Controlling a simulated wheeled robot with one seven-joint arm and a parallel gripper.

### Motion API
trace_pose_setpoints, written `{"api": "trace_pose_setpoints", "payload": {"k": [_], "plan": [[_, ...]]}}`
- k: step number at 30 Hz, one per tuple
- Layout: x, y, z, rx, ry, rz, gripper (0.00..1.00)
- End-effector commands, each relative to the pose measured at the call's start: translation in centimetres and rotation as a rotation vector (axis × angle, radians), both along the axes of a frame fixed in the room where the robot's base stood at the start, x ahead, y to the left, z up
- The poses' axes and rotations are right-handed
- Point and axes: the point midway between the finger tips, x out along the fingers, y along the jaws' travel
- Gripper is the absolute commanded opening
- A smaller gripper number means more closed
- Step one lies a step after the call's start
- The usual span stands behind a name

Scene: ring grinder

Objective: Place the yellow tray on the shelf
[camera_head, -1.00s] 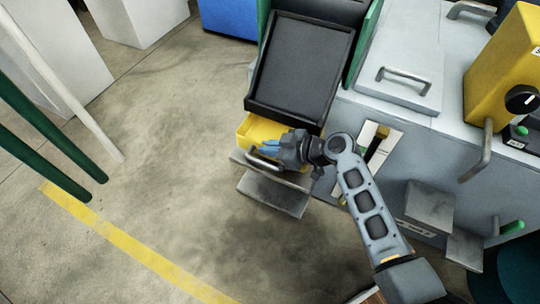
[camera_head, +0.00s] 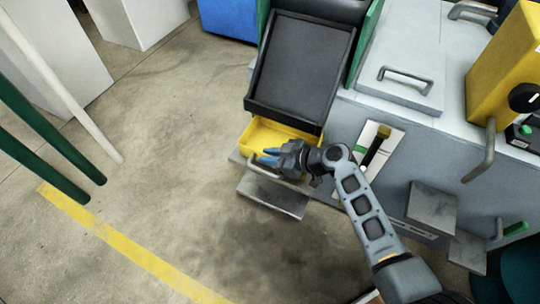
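A curved metal handle (camera_head: 262,166) shows at the tray's front. My gripper (camera_head: 268,157) is over the tray's front right part, close to the handle. Its blue-tipped fingers look spread, with no object visible between them. My gripper and arm hide the tray's right part.
A lower grey plate (camera_head: 273,195) juts out below the shelf. The grey machine (camera_head: 400,110) with a yellow box (camera_head: 505,60) stands at right. Green posts (camera_head: 40,135) stand at left. The floor between (camera_head: 160,150) is clear.

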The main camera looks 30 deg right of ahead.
Motion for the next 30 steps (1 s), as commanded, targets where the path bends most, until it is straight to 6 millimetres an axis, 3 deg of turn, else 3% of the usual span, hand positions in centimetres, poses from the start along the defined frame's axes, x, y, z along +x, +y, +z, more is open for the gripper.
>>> {"api": "trace_pose_setpoints", "payload": {"k": [4, 15, 30], "plan": [[0.0, 0.0, 0.0, 0.000, 0.000, 0.000, 0.33], [-0.1, -0.1, 0.5, 0.000, 0.000, -0.001, 0.34], [-6.8, -4.9, 4.9, -0.001, -0.001, -0.003, 0.34]]}}
